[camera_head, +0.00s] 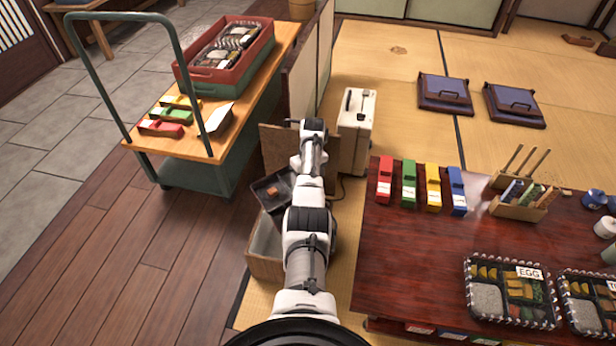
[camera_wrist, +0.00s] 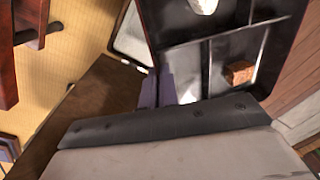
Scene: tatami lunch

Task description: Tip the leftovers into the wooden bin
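The wooden bin (camera_head: 262,270) stands on the floor left of my arm, open at the top with a pale inside. A dark lunch box (camera_head: 268,184) is tilted above the bin's far end. In the wrist view the compartmented lunch box (camera_wrist: 205,58) holds a brown cube (camera_wrist: 240,72) and a white lump (camera_wrist: 203,5). My gripper (camera_wrist: 165,88) has its purple fingers at the box's near wall and appears shut on it. My arm hides the fingers in the head view. Part of the bin's inside is hidden by my arm and the box.
A brown board (camera_head: 285,145) stands behind the bin, beside a white cabinet (camera_head: 357,125). A cart (camera_head: 240,112) with a red crate (camera_head: 225,65) is at the left.

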